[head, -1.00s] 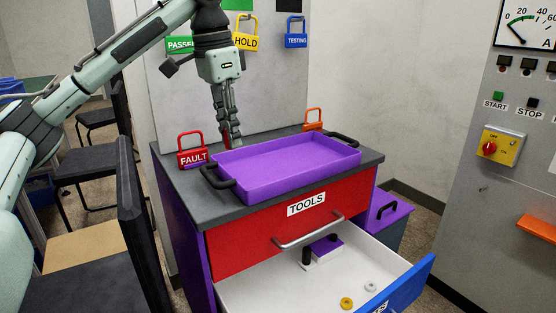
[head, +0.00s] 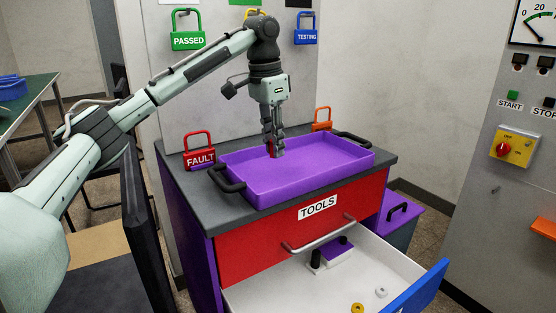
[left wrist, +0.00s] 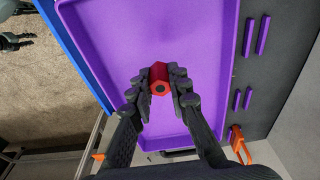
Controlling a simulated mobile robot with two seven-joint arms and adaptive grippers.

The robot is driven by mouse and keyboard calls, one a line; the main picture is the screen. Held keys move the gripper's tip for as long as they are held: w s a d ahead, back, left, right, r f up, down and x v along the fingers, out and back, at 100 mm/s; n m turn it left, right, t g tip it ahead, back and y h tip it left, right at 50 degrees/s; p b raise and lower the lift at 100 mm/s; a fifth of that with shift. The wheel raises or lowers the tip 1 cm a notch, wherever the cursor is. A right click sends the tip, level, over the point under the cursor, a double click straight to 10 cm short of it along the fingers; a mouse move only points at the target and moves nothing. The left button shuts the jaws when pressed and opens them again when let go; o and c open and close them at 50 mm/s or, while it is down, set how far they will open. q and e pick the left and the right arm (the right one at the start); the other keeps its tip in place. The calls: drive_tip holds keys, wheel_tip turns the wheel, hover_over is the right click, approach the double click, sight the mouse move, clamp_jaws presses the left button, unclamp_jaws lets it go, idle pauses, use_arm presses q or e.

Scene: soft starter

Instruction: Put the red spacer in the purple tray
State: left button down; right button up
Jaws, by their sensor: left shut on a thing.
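The purple tray (head: 320,165) sits on top of the grey-topped tool cabinet, with a black handle at each end. My left gripper (head: 272,150) points down over the left part of the tray. In the left wrist view, my left gripper (left wrist: 160,84) is shut on the red spacer (left wrist: 159,72), a small hexagonal piece with a dark hole in its end. The tray floor (left wrist: 200,45) lies below and around it. In the head view only a bit of red shows between the fingers. I cannot tell whether the spacer touches the tray floor. My right gripper is out of view.
A red FAULT padlock (head: 199,156) stands left of the tray and an orange padlock (head: 322,119) behind it. Below, an open drawer (head: 325,285) holds a yellow ring (head: 357,308) and a white ring (head: 381,292). The tray's right half is clear.

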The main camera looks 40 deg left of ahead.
sight(277, 174)
use_arm(q)
drive_tip(key=shift+w+d+f, duration=0.1)
drive_tip(key=shift+w+f, duration=0.35)
drive_tip(key=shift+w, duration=0.1)
drive_tip(key=shift+f, duration=1.85)
drive_tip(key=shift+f, duration=0.2)
drive_tip(key=c, duration=1.4)
unclamp_jaws()
drive_tip(key=shift+c, duration=0.2)
drive_tip(key=shift+r, duration=0.1)
drive_tip(key=r, duration=0.4)
drive_tip(key=s+r, duration=0.1)
drive_tip(key=r, duration=0.7)
drive_tip(key=shift+s+a, duration=0.2)
drive_tip(key=shift+a, duration=0.1)
